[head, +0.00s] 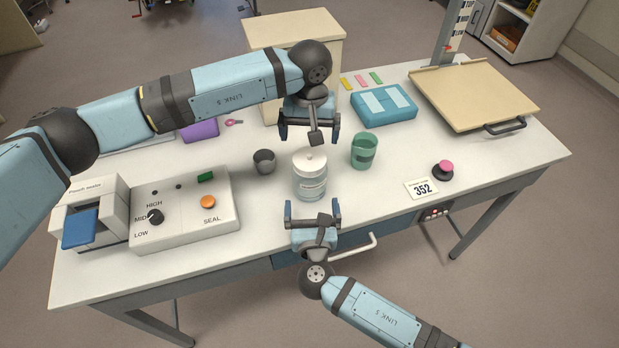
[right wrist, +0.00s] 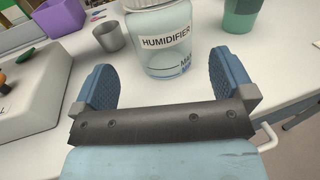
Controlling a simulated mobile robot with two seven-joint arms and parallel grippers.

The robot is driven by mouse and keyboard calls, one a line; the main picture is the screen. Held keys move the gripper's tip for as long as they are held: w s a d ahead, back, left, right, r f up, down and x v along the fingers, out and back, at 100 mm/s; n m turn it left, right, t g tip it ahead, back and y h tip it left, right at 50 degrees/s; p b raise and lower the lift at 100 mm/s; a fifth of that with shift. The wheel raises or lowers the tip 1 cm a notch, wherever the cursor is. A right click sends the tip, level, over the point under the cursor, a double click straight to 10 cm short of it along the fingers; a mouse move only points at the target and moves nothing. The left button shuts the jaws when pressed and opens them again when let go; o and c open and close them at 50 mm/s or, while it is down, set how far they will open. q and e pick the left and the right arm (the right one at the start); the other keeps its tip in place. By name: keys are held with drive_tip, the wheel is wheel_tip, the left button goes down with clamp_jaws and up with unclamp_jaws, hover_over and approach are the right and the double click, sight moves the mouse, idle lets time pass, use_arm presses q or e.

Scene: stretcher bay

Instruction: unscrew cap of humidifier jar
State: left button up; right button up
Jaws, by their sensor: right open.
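The humidifier jar (head: 311,183) stands upright on the white table, clear with bluish contents. Its white cap (head: 309,161) with a small knob is on top. The jar's label reads HUMIDIFIER in the right wrist view (right wrist: 168,40), where its top is cut off. My right gripper (head: 312,209) is open at the table's front edge, facing the jar; its fingers are on either side of the jar's near side with nothing between them. My left gripper (head: 308,134) hangs just behind and above the cap, its fingers spread apart and empty.
A grey cup (head: 264,161) stands left of the jar and a green cup (head: 363,151) right of it. The pouch sealer control box (head: 186,212) is at the left. A blue case (head: 384,106), a 352 card (head: 422,189) and a pink-topped button (head: 443,169) are to the right.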

sight(309, 158)
drive_tip(key=w, duration=0.9)
drive_tip(key=shift+w+a, duration=0.1)
drive_tip(key=shift+a, duration=0.1)
drive_tip(key=shift+c, duration=0.2)
drive_tip(key=c, duration=1.4)
use_arm(q)
drive_tip(key=m, duration=0.4)
drive_tip(key=shift+f, duration=0.3)
wheel_tip(309, 158, down, 8)
drive_tip(key=shift+r, duration=0.25)
drive_tip(key=shift+c, duration=0.2)
drive_tip(key=c, duration=0.8)
